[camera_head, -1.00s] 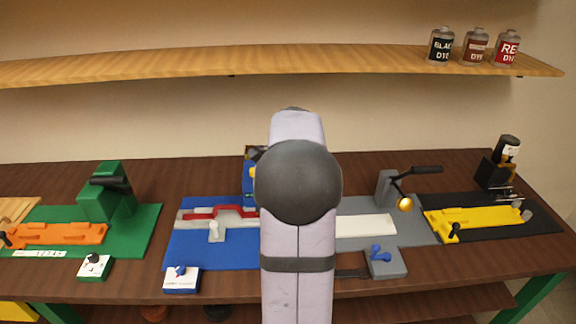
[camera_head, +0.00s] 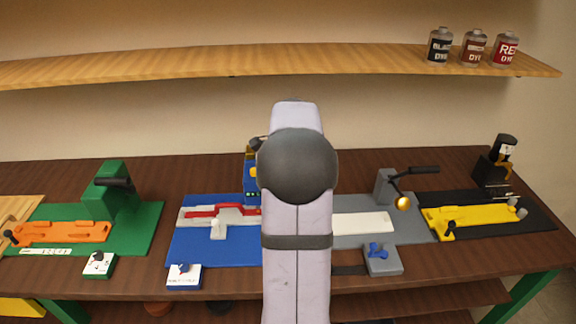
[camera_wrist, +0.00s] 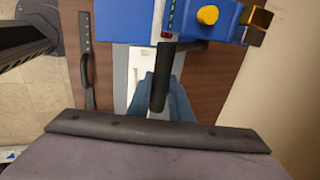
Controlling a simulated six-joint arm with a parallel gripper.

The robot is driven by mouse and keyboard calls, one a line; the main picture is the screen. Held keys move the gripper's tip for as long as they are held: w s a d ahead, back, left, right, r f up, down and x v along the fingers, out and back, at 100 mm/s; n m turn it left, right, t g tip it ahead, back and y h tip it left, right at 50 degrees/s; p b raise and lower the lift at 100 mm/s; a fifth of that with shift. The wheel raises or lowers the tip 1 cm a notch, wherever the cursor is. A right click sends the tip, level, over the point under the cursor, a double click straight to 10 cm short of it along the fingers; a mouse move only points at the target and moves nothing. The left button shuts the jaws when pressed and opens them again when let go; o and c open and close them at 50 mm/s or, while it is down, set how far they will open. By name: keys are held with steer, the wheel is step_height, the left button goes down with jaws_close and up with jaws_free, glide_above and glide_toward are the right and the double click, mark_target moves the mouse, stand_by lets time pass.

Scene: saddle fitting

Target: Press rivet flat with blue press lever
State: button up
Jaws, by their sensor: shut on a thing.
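The blue press (camera_wrist: 210,18) fills the top of the wrist view, and part of it shows beside my arm in the head view (camera_head: 250,178). Its black lever handle (camera_wrist: 161,85) points down in the wrist view. My gripper (camera_wrist: 160,100) has its blue fingers shut around the lever's grip, one on each side. In the head view my own arm hides the gripper and most of the press. I cannot make out the rivet in either view.
A blue mat (camera_head: 190,250) with a red clamp (camera_head: 222,211) lies left of my arm. A grey station (camera_head: 400,236) with a black lamp is to the right. A green press (camera_head: 106,190) and a yellow fixture (camera_head: 475,216) stand further out. A shelf (camera_head: 250,66) spans the wall.

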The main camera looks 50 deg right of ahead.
steer(key=shift+w+d+r+p, duration=0.4)
steer(key=shift+w+r+p, duration=0.05)
steer(key=shift+w+p, duration=0.1)
steer(key=shift+r, duration=0.15)
steer(key=shift+w+d+r+p, duration=0.5)
steer(key=shift+r+p, duration=0.3)
steer(key=shift+p, duration=0.35)
steer(key=shift+r, duration=0.1)
steer(key=o, duration=0.8)
steer(key=shift+w, duration=0.1)
steer(key=shift+f, duration=0.2)
